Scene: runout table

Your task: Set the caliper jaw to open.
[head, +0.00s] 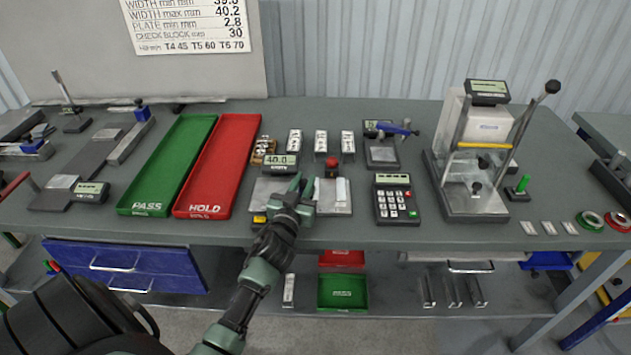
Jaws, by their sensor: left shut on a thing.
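The caliper station is a grey plate (328,207) near the table's front edge, with a display (279,161) reading about 40.0 at its back left. A red knob (332,161) stands at its back, and a pale upright block (342,190) is on its right part. My left gripper (302,185) reaches in from the front over the left-middle of the plate. Its fingers are shut on a small part there, apparently the caliper jaw, which they mostly hide. My right gripper is not in view.
A green PASS tray (152,208) and a red HOLD tray (208,211) lie left of the station. A keypad unit (396,200) and a lever press (475,204) stand to the right. Several small pale blocks (320,143) are behind. A narrow strip of bare table separates the station and keypad.

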